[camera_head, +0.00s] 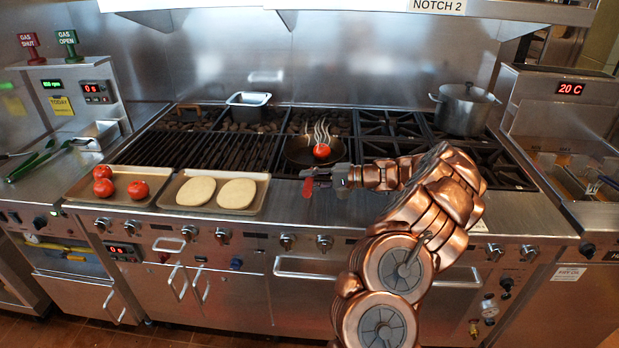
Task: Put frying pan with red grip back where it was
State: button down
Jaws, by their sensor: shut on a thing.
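The dark frying pan (293,153) is at the middle of the range, over or on a burner. A red tomato (321,151) lies in it, with pale wisps of steam above. Its red grip (308,188) points toward the front edge. My gripper (314,178) is at the grip and shut on it, reaching in from the right. The gripper hides part of the handle. I cannot tell whether the pan rests on the grate or is slightly raised.
A tray (78,187) with several tomatoes and a tray (262,178) with two flat breads stand left on the front ledge. A pot (463,108) stands back right, a metal tin (248,110) back left. Burners (388,124) right of the pan are clear.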

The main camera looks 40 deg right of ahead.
jog(key=c, duration=1)
grip_release()
jog(key=shift+o, duration=0.2)
jog(key=b+v, duration=0.3)
jog(key=v, duration=0.9)
